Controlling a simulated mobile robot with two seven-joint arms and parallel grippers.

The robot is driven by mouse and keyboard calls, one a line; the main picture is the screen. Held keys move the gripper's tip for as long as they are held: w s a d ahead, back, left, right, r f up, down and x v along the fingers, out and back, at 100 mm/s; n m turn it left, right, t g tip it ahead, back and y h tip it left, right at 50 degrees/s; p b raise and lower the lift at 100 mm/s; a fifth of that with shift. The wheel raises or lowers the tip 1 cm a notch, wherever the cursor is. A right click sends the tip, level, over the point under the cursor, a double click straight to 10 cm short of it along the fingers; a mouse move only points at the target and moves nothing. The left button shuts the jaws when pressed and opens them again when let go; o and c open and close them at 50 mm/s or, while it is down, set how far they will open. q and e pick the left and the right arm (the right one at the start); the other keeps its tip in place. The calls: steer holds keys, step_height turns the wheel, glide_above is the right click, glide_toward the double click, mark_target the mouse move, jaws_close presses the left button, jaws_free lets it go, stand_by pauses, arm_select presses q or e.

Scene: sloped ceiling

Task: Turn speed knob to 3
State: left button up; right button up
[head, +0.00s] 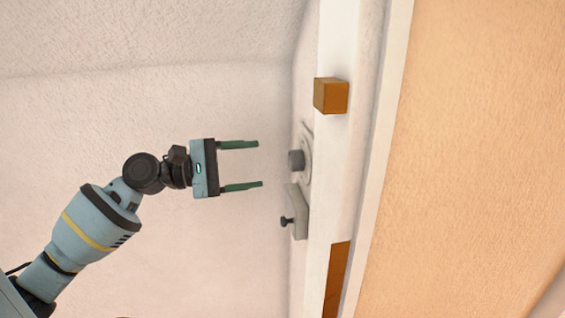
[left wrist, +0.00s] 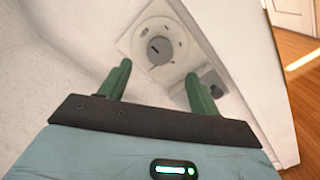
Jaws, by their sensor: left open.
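The speed knob (head: 297,160) is a grey cylinder on a round plate on the pale wall. In the left wrist view the knob (left wrist: 159,50) shows face-on with a dark mark on it, and small dots ring it on its plate. I cannot read any numbers. My left gripper (head: 260,164) has green fingers, spread apart and empty. It is left of the knob in the head view, pointing at it with a gap between. In the left wrist view the fingertips (left wrist: 159,70) lie either side of and below the knob. My right gripper is not in view.
A small grey plate with a dark switch or lever (head: 288,220) sits beside the knob, and also shows in the left wrist view (left wrist: 212,92). A brown block (head: 331,95) sticks out of the white panel (head: 330,190). The space between gripper and knob is clear.

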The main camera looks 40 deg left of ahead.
mark_target(289, 161)
arm_select(q)
steer(key=p+x, duration=0.1)
steer(key=x, duration=0.4)
steer(key=shift+w+d+r, duration=0.15)
steer(key=shift+w, duration=0.1)
steer(key=shift+x, duration=0.9)
steer(key=c, duration=1)
